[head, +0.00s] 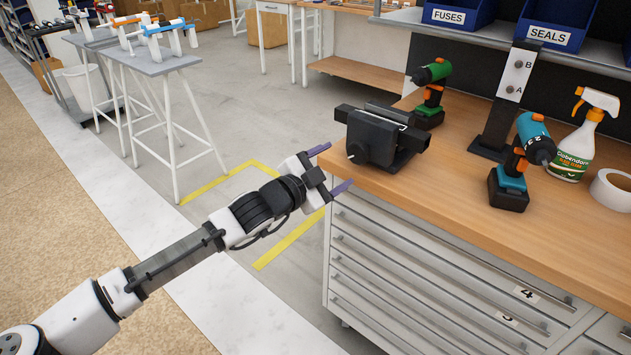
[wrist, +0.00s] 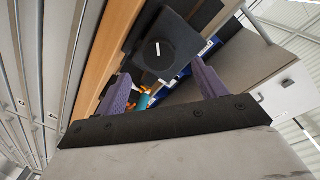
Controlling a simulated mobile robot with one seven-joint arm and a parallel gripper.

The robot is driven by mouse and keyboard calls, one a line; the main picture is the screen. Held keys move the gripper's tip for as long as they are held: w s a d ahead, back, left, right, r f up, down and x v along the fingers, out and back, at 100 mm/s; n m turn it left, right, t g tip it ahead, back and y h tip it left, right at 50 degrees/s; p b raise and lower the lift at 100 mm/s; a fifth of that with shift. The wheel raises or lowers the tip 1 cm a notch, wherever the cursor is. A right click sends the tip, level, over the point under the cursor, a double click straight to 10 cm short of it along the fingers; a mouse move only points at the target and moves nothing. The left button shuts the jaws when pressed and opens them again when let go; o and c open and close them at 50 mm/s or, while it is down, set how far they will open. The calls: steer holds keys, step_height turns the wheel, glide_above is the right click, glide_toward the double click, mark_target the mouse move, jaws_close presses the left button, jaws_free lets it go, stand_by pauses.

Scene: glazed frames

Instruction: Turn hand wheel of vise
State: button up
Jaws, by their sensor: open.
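The black vise (head: 385,138) stands at the left end of the wooden workbench. Its hand wheel (wrist: 158,55) shows in the wrist view as a dark, many-sided disc with a white mark, face on to my gripper. In the head view the wheel side (head: 356,153) is dark and hard to make out. My gripper (head: 330,169) is open and empty, just left of the vise beyond the bench end. In the wrist view its two purple fingers (wrist: 162,85) are spread wide, and the wheel appears between and beyond them, apart from both.
The workbench (head: 450,190) has drawers below its front edge. A green drill (head: 433,75), a blue drill (head: 530,140), a black stand (head: 505,105), a spray bottle (head: 578,150) and a tape roll (head: 612,189) stand right of the vise.

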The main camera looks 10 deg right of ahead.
steer(key=v, duration=0.5)
steer(key=shift+s+a+b, duration=0.2)
steer(key=shift+a+b, duration=0.05)
steer(key=shift+b, duration=0.1)
steer(key=shift+d+r, duration=0.1)
